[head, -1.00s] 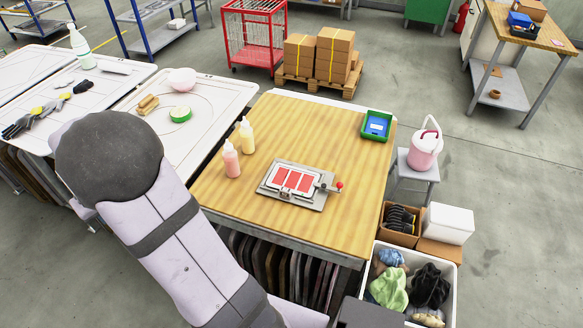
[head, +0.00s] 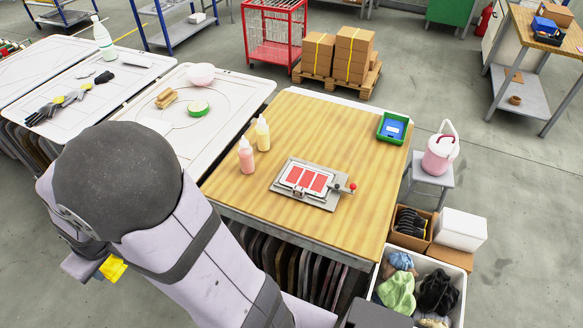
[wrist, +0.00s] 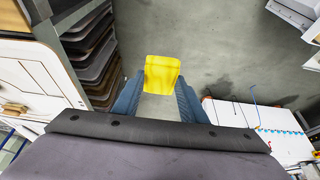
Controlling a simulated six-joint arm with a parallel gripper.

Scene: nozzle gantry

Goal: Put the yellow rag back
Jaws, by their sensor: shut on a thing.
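The yellow rag (wrist: 162,72) is between the two blue fingers of my gripper (wrist: 157,92) in the wrist view. The gripper is shut on it and holds it in the air, with grey floor below. In the head view a small part of the yellow rag (head: 113,268) shows at the lower left, beside my arm. My gripper (head: 88,266) there is mostly hidden behind my arm. A white bin (head: 462,297) of rags, with green, black and blue cloths, stands at the lower right of the head view.
A wooden table (head: 340,130) holds a printing plate (head: 308,183) and two bottles. White tables (head: 150,120) stand to the left, with gloves (head: 60,104) on one. Racked dark boards (wrist: 92,55) are close to the left of my gripper in the wrist view.

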